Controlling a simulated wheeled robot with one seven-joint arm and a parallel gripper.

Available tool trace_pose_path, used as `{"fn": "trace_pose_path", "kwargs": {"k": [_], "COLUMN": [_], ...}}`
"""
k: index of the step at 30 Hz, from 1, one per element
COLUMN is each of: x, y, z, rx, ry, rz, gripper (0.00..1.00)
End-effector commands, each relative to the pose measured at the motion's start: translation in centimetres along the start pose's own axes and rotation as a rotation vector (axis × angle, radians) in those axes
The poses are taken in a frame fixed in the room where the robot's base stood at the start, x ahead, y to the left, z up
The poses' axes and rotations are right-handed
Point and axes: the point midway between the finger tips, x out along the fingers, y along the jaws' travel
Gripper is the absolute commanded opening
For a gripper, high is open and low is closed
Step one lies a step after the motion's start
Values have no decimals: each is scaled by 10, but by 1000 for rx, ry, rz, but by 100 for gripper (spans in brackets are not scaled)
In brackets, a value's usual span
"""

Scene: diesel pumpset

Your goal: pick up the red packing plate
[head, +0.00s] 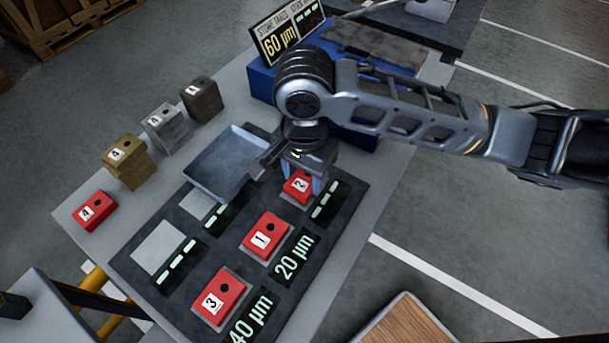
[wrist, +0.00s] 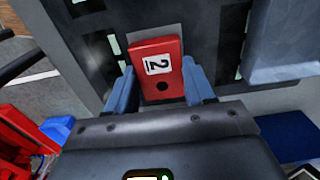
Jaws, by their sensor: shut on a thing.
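A red packing plate with a white label reading 2 and a dark hole (head: 297,187) is at the top of the dark marked board, right of the grey tray. My gripper (head: 305,178) reaches down over it and is shut on it, partly covering it. In the wrist view the red plate (wrist: 158,73) sits between my two blue-grey fingers (wrist: 161,90), one on each side. A pale pad shows behind it. I cannot tell whether the plate is clear of the board. Similar red plates labelled 1 (head: 266,238) and 3 (head: 218,297) lie on the board, and one labelled 4 (head: 94,211) lies left.
A grey tray (head: 228,163) stands close left of my gripper. Brass (head: 125,162), light grey (head: 165,128) and dark (head: 201,98) block stacks line the left edge. A blue box (head: 262,82) and a 60 µm sign (head: 287,32) stand behind. The board's left pads (head: 159,247) are bare.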

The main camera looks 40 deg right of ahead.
Motion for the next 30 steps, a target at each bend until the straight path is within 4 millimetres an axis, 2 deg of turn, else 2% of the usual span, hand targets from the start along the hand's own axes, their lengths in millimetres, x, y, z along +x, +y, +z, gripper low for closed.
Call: {"fn": "trace_pose_path", "kwargs": {"k": [8, 21, 30], "x": [-34, -82, -99], "y": [1, 58, 79], "z": [0, -61, -81], "rx": [-1, 2, 0], "ry": [-1, 4, 2], "rz": [-4, -2, -2], "gripper": [0, 0, 0]}}
